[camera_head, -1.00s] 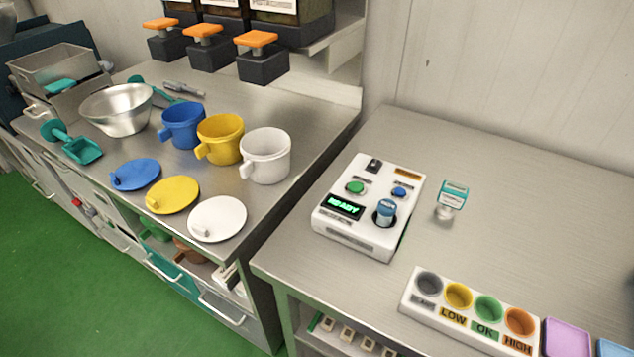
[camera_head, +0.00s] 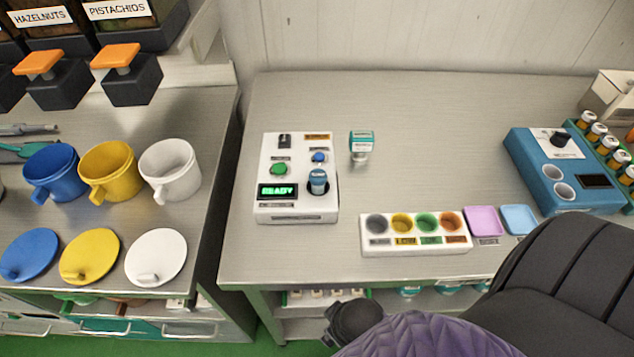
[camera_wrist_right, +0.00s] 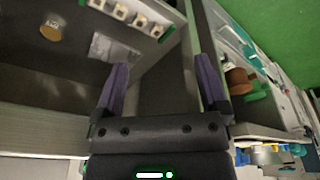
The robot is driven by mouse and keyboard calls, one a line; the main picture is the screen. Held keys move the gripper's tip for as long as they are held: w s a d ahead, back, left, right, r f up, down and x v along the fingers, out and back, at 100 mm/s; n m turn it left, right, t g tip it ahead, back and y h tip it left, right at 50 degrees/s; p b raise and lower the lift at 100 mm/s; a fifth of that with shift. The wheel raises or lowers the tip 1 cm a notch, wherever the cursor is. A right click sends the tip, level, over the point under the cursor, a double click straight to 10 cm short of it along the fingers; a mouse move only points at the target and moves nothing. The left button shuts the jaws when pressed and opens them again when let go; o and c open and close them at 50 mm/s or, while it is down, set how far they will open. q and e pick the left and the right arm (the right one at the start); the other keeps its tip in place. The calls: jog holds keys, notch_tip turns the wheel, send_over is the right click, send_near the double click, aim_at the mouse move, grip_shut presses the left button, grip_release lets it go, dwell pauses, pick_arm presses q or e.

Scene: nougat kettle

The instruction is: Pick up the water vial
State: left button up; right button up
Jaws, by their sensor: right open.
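A small clear vial with a teal cap or label (camera_head: 361,146) stands upright on the right-hand steel table, behind and to the right of a white device. A blue-capped vial (camera_head: 318,181) sits in the well of that white device (camera_head: 297,211), whose display reads READY. I cannot read which vial is labelled water. My right arm comes in at the lower right of the head view, low at the table's front edge. My right gripper (camera_wrist_right: 160,72) is open and empty in the wrist view, apart from both vials. My left gripper is not in view.
A white block with coloured wells (camera_head: 415,245), a purple tray (camera_head: 483,221) and a light blue tray (camera_head: 518,219) lie along the front. A blue machine (camera_head: 567,172) stands at right. Mugs and lids occupy the left counter. The table behind the teal vial is clear.

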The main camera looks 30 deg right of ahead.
notch_tip(320, 180, up, 12)
jog(key=w+t+p, duration=0.1)
jog(key=w+p, duration=0.1)
jog(key=p, duration=0.1)
jog(key=n+t+h, duration=0.5)
jog(key=n+t, duration=0.4)
jog(key=n, duration=1.9)
send_near(317, 172)
jog(key=f, duration=0.1)
jog(key=shift+n, duration=0.7)
jog(key=b+x, duration=0.2)
jog(key=x, duration=0.9)
jog(key=shift+d+b, duration=0.1)
jog(key=shift+b, duration=0.3)
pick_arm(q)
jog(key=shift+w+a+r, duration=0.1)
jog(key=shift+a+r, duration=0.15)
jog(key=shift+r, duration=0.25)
pick_arm(e)
jog(key=shift+r, duration=0.1)
